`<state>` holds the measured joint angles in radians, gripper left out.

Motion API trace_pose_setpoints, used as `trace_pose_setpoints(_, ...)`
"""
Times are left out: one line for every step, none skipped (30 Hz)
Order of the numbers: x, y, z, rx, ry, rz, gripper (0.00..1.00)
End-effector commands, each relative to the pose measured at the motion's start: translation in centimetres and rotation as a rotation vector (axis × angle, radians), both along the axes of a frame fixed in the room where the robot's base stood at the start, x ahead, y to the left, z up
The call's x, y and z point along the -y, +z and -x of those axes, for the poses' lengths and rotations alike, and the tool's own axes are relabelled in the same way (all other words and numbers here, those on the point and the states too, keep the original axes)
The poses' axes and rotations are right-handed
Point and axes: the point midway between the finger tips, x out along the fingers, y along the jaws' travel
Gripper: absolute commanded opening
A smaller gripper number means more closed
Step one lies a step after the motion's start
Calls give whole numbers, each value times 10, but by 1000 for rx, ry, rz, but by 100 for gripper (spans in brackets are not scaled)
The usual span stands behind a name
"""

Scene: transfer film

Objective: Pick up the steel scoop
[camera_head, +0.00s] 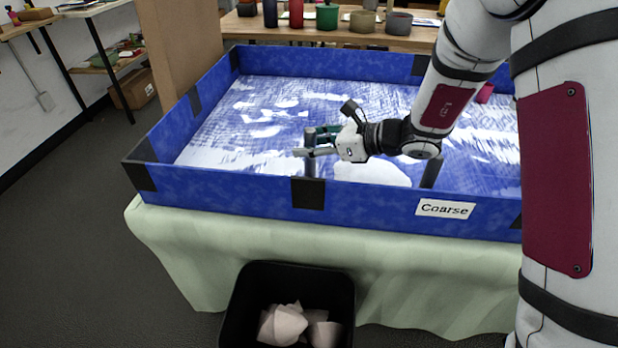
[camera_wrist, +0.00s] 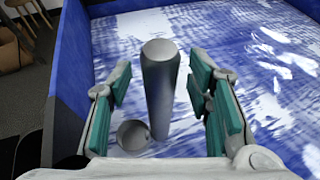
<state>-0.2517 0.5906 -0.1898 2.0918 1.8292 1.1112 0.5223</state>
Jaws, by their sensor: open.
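A grey metal upright cylinder (camera_wrist: 161,90), which looks like the steel scoop's handle, stands between my gripper's fingers in the wrist view. A small round metal cup (camera_wrist: 133,134) sits by its lower end; I cannot tell whether the two are joined. My gripper (camera_wrist: 162,105) is open, with teal pads on both sides of the cylinder and a visible gap on each side. In the head view my gripper (camera_head: 308,145) is low over the front of the blue tray, and the grey cylinder (camera_head: 310,167) shows partly behind its fingers.
The blue-walled tray (camera_head: 230,188) has a white-streaked floor and a "Coarse" label (camera_head: 445,209). Another grey upright post (camera_head: 432,172) stands to the right. A black bin (camera_head: 290,285) with pale scraps is below the front edge. Several pots (camera_head: 327,17) stand on a table behind.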

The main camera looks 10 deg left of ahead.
Motion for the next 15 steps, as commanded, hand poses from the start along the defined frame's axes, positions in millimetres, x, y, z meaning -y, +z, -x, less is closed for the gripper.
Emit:
trace_pose_setpoints(-2,-1,-1,0,0,0,46)
trace_pose_setpoints(-2,-1,-1,0,-1,0,46)
trace_pose_setpoints(-2,-1,-1,0,-1,0,46)
trace_pose_setpoints(-2,0,-1,0,-1,0,46)
trace_pose_setpoints(-2,0,-1,0,-1,0,46)
trace_pose_setpoints(-2,0,-1,0,-1,0,46)
trace_pose_setpoints(-2,0,-1,0,-1,0,46)
trace_pose_setpoints(-2,0,-1,0,-1,0,39)
trace_pose_setpoints(-2,0,-1,0,-1,0,30)
trace_pose_setpoints(-1,0,-1,0,-1,0,23)
trace_pose_setpoints(-1,0,-1,0,-1,0,16)
trace_pose_setpoints(-1,0,-1,0,-1,0,7)
trace_pose_setpoints(-1,0,-1,0,-1,0,1)
trace_pose_setpoints(-1,0,-1,0,-1,0,0)
trace_pose_setpoints(-1,0,-1,0,-1,0,0)
